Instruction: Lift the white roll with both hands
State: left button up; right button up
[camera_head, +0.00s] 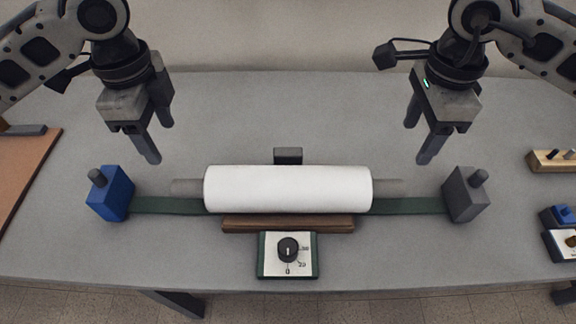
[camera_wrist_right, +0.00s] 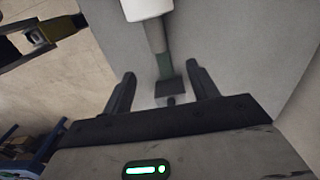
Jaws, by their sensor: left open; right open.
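The white roll (camera_head: 287,188) lies lengthwise left to right at the middle of the table, with a grey bar end sticking out on each side (camera_head: 388,187). My left gripper (camera_head: 157,143) is open and empty, above and behind the left bar end. My right gripper (camera_head: 420,143) is open and empty, above and behind the right bar end. In the right wrist view, the end of the white roll (camera_wrist_right: 147,9) and its grey bar end (camera_wrist_right: 156,38) show beyond the open fingers (camera_wrist_right: 160,70). Neither gripper touches the roll.
A blue block (camera_head: 111,196) and a grey block (camera_head: 465,196), each with a peg, stand at the ends of a green strip (camera_head: 160,206). A dial box (camera_head: 274,262) stands in front, a brown bar (camera_head: 288,224) behind it. Small items (camera_head: 551,161) lie far right; a brown board (camera_head: 22,170) lies left.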

aim_at(182, 183)
pick_arm(q)
jog(key=f, duration=1.6)
jog(key=shift+s, duration=0.3)
pick_arm(e)
jog(key=f, duration=1.6)
jog(key=shift+s, duration=0.3)
pick_arm(q)
grip_shut()
pick_arm(e)
grip_shut()
jog(key=shift+r, duration=0.1)
pick_arm(q)
jog(key=shift+r, duration=0.15)
